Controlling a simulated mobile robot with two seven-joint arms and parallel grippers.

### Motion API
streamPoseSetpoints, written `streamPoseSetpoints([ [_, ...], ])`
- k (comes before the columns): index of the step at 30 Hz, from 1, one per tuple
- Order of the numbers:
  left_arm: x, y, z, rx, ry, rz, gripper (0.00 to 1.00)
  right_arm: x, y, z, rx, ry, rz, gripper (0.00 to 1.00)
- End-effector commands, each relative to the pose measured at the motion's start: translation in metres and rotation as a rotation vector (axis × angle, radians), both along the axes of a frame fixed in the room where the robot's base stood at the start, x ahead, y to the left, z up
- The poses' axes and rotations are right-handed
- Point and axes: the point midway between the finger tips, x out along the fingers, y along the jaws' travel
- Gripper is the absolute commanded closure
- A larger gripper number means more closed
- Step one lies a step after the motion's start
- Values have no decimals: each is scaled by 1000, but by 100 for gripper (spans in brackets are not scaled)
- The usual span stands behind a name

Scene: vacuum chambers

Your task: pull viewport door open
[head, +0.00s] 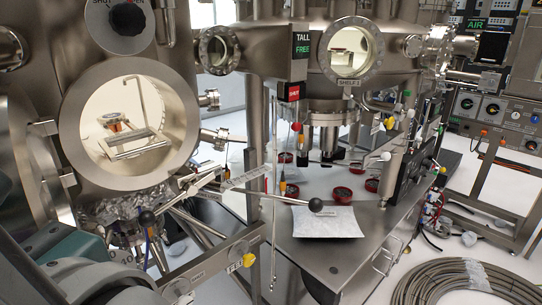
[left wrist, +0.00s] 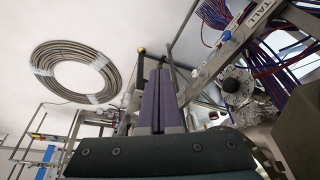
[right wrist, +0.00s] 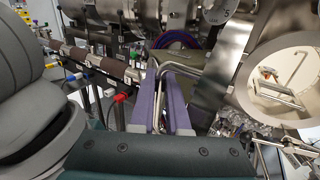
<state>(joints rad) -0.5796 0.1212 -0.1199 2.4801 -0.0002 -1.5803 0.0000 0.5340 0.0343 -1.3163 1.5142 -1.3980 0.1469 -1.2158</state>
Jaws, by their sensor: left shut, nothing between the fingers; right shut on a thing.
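The viewport door (head: 35,165) is a thick round metal disc at the left edge of the head view, standing swung out from the round chamber opening (head: 67,125). Inside the opening a pale stage and a bent rod show. In the right wrist view my right gripper (right wrist: 163,88) has its purple fingers shut on a bent metal handle (right wrist: 185,68), with the chamber opening (right wrist: 235,90) to the right. In the left wrist view my left gripper (left wrist: 157,75) is shut and empty, its fingers side by side. Neither gripper's fingers show in the head view.
A rod with a black ball knob (head: 315,205) juts out below the chamber. A labelled metal rail (head: 215,262) runs along the front. A steel table (head: 350,245) with red-rimmed parts stands at right. A coiled hose (head: 465,282) lies on the floor.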

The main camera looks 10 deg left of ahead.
Motion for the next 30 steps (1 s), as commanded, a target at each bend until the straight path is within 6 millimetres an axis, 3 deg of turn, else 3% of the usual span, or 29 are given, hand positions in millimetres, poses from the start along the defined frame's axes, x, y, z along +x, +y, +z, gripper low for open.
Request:
streamPoseSetpoints([
  [17,0,1,0,3,1,-2,100,-1,1,-2,-5,2,4,100],
  [18,0,1,0,3,0,-2,100,-1,1,-2,-5,1,4,86],
  [25,0,-1,0,-5,0,3,100,0,0,-2,-5,1,3,60],
  [30,0,-2,0,-8,0,5,100,1,0,-2,-5,1,0,57],
])
